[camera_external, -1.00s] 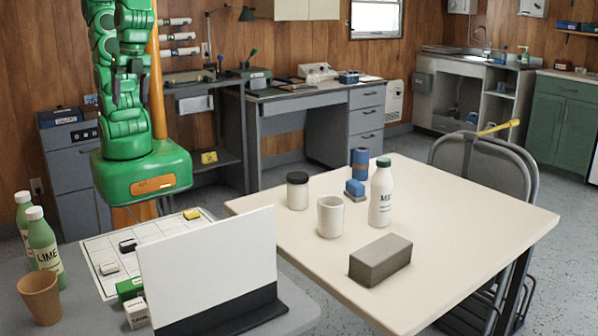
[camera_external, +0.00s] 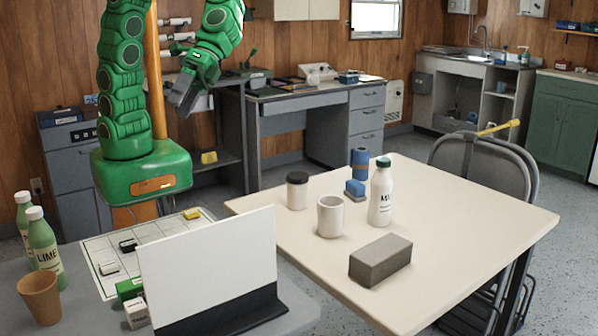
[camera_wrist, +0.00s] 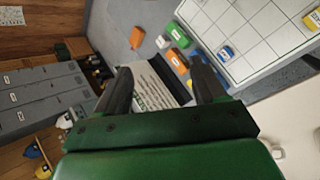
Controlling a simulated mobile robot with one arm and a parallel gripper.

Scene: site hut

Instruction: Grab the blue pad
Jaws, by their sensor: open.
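A small blue pad (camera_wrist: 228,53) with a white label lies on the white gridded board (camera_wrist: 255,20) in the wrist view, up and right of my fingers. In the external view the white gridded board (camera_external: 95,256) is at the lower left, and I cannot pick out the blue pad there. My gripper (camera_external: 182,98) is raised in the air above and behind the gridded board. In the wrist view my gripper (camera_wrist: 165,88) has its two dark fingers apart. Nothing is held between them; a printed sign shows in the gap beyond.
A white upright panel (camera_external: 210,268) stands in front of the board. Green bottles (camera_external: 44,245) and a tan cup (camera_external: 40,297) stand left. The cream table (camera_external: 460,210) holds a white bottle (camera_external: 381,195), a mug (camera_external: 331,216), a grey block (camera_external: 380,260) and blue items (camera_external: 355,187).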

